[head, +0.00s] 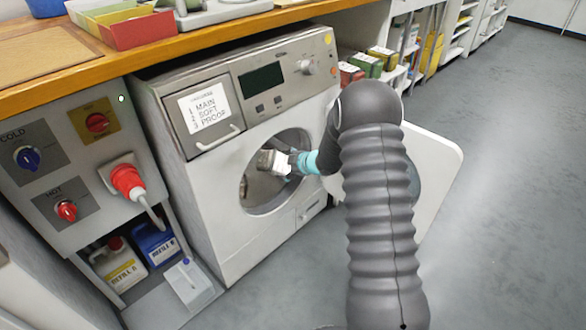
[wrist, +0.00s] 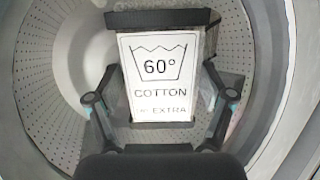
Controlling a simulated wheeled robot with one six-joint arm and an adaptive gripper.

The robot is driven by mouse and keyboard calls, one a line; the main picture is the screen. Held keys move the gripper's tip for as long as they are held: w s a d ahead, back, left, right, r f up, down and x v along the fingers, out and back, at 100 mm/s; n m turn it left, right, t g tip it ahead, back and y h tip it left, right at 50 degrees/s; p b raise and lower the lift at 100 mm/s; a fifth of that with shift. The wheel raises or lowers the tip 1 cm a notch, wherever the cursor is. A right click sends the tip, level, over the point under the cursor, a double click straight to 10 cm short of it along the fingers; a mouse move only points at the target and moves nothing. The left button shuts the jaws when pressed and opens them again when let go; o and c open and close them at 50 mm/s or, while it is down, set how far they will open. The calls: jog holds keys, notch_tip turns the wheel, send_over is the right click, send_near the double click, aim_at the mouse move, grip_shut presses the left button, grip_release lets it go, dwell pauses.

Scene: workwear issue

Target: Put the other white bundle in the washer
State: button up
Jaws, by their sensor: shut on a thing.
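My gripper (head: 279,163) is in the drum opening and shut on a white bundle (head: 264,160). In the wrist view my gripper (wrist: 160,82) has a finger on each side of the bundle. The bundle's white label (wrist: 158,78) reads "60° COTTON" and "EXTRA", with a wash-tub symbol. The perforated drum wall (wrist: 62,60) surrounds the bundle there. I see no second white bundle in either view. The drum floor under the bundle is mostly hidden.
A panel with cold and hot taps (head: 67,209) and a red plug (head: 127,180) stands left of the washer. Bottles (head: 155,243) sit below it. Colored trays (head: 140,27) lie on the counter (head: 40,95). Shelves line the back right. The floor (head: 510,230) at right is clear.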

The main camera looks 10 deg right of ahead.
jog(key=w+a+p, duration=0.1)
jog(key=w+a, duration=0.4)
jog(key=w, duration=0.2)
jog(key=shift+w+a, duration=0.3)
jog(key=shift+w, duration=0.1)
jog(key=o, duration=1.3)
jog(key=shift+c, duration=0.2)
jog(key=shift+s, duration=0.1)
jog(key=v, duration=1.2)
jog(key=shift+r, duration=0.1)
